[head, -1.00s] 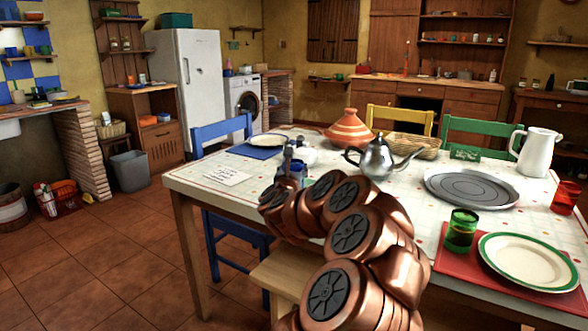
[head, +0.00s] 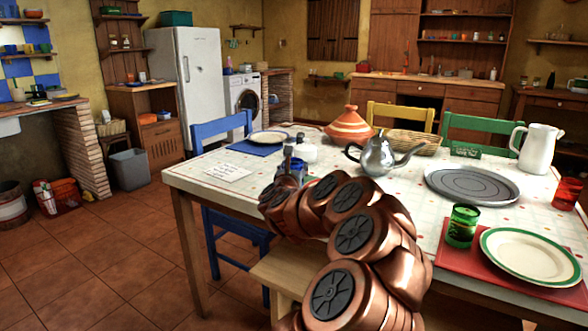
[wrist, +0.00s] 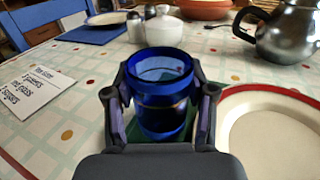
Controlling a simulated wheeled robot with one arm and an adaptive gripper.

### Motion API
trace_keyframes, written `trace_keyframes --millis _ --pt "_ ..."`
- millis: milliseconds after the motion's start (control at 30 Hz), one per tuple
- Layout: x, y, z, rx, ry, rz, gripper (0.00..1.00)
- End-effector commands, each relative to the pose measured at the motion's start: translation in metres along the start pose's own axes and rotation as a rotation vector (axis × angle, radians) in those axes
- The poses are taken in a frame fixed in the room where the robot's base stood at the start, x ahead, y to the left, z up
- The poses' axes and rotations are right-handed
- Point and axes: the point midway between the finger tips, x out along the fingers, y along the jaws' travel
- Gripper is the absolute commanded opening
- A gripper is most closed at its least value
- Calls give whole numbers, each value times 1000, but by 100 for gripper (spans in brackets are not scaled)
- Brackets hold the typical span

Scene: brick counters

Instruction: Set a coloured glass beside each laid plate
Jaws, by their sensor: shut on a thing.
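My gripper (wrist: 160,108) is shut on a blue glass (wrist: 162,65), which is upright between the fingers. Below it is a green mat (wrist: 206,92), with a red-rimmed plate (wrist: 275,135) close on the right. I cannot tell whether the glass touches the mat. In the head view the blue glass (head: 296,170) shows only partly, and my arm hides the red-rimmed plate. A green glass (head: 462,226) stands left of a green-rimmed plate (head: 530,255) on a red mat (head: 452,256). A red glass (head: 567,194) stands at the right. A far plate (head: 269,137) sits on a blue mat (head: 243,148).
A metal teapot (head: 377,155), a tagine (head: 349,126), a basket (head: 408,141), a grey round tray (head: 471,184) and a white jug (head: 539,148) occupy the table. A written card (wrist: 36,92) lies left of my gripper. A wooden bench (head: 285,272) stands at the near edge.

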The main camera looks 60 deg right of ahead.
Motion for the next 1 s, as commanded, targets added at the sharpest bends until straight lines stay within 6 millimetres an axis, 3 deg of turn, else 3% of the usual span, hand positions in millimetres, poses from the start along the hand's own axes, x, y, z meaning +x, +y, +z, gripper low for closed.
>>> trace_keyframes --millis 100,133,367,767,1000 --pt "0 0 -2 1 -1 0 9" --pt "0 0 -1 0 -1 0 58" --pt "0 0 -1 0 0 0 82" --pt "-2 0 -2 1 1 0 84" --pt "-23 0 -1 4 2 2 84"
